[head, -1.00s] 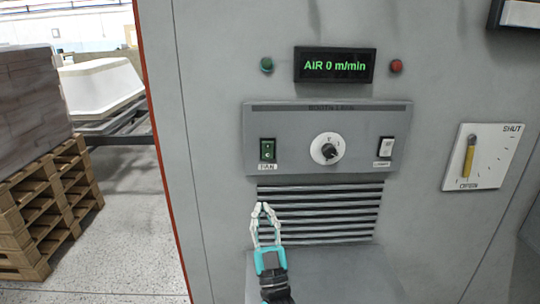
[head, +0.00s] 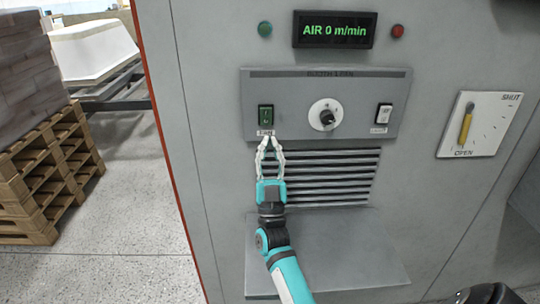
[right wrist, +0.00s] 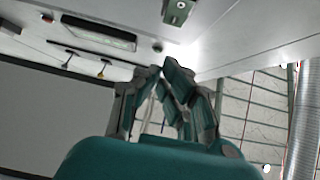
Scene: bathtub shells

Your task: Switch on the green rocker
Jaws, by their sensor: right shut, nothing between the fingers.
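The green rocker (head: 265,116) sits in a dark frame at the left of the grey control panel (head: 295,128), above a small white label (head: 265,132). My right gripper (head: 268,143) is shut and empty, its pale fingertips just below the rocker and near the label's lower edge in the picture. I cannot tell whether the tips touch the panel. In the right wrist view, the rocker (right wrist: 177,10) is at the top edge, beyond the shut fingers (right wrist: 165,70). The display (head: 334,30) reads "AIR 0 m/min". My left gripper is not in view.
A round knob (head: 327,116) and a white rocker (head: 384,114) share the panel. Vent slats (head: 325,178) and a grey ledge (head: 350,255) lie below. A yellow lever (head: 466,126) is at the right. Pallets (head: 45,180) stand at the left.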

